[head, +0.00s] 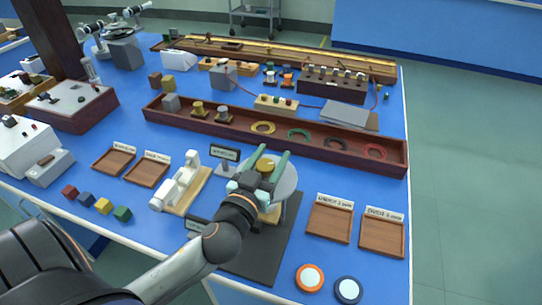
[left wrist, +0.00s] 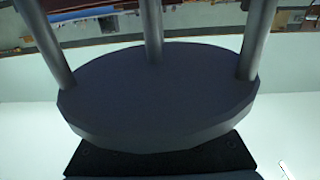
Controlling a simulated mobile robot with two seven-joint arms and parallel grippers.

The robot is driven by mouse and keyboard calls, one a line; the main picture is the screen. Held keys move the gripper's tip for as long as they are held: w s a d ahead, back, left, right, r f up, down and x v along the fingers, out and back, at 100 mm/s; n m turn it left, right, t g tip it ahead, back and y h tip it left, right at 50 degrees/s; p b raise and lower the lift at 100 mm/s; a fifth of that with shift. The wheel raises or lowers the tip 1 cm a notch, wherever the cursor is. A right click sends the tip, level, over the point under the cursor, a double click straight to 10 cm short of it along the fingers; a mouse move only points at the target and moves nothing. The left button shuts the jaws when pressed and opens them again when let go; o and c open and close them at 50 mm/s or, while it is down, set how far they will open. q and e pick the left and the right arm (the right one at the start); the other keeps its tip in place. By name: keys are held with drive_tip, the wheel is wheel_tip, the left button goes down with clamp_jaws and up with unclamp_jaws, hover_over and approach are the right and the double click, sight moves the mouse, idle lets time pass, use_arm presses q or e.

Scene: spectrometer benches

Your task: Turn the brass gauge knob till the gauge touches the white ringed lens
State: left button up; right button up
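The brass gauge knob (head: 265,165) is a small round cap above a pale grey disc (head: 285,182), in the middle of the bench's near part in the head view. My left gripper (head: 267,163) is over the disc, its two green fingers apart, one on each side of the knob. It looks open, with small gaps beside the knob. The left wrist view shows a dark round plate (left wrist: 155,100) with several upright rods. I cannot make out the white ringed lens or any contact with it; the arm and disc cover that area. My right gripper is not in view.
A white instrument on a wooden base (head: 182,187) stands close left of my gripper. Wooden trays (head: 331,222) lie to the right. An orange-ringed disc (head: 310,278) and a dark-blue-ringed disc (head: 348,290) lie at the front. A long wooden rack (head: 330,153) runs behind.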

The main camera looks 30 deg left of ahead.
use_arm(q)
clamp_jaws()
